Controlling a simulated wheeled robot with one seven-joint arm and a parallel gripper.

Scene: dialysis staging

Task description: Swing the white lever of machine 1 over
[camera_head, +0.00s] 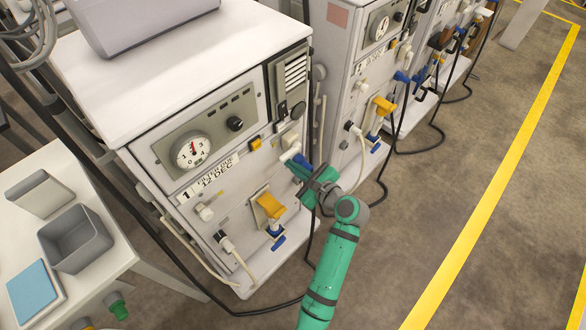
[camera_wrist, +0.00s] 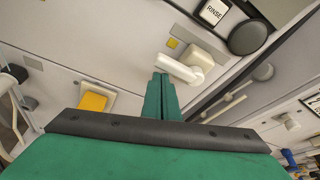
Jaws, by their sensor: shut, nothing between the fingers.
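Machine 1 (camera_head: 220,75) is the nearest white cabinet, with a "1" label under its round gauge. Its white lever (camera_head: 290,153) is on the right part of the front, just beyond my gripper. In the wrist view the white lever (camera_wrist: 184,70) juts from a pale square block, its free end toward the left of the picture. My gripper (camera_head: 298,172) is in front of the panel, its fingers together and empty. In the wrist view the green fingertips (camera_wrist: 161,77) appear close beside the lever's free end; I cannot tell if they touch it.
A yellow-orange handle (camera_head: 270,206) sits lower on the front, above a blue valve (camera_head: 278,242). A "RINSE" label and a dark round knob (camera_wrist: 247,37) are near the lever. Machine 2 (camera_head: 345,75) stands right behind. A side table (camera_head: 50,165) holds grey bins. Floor at right is clear.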

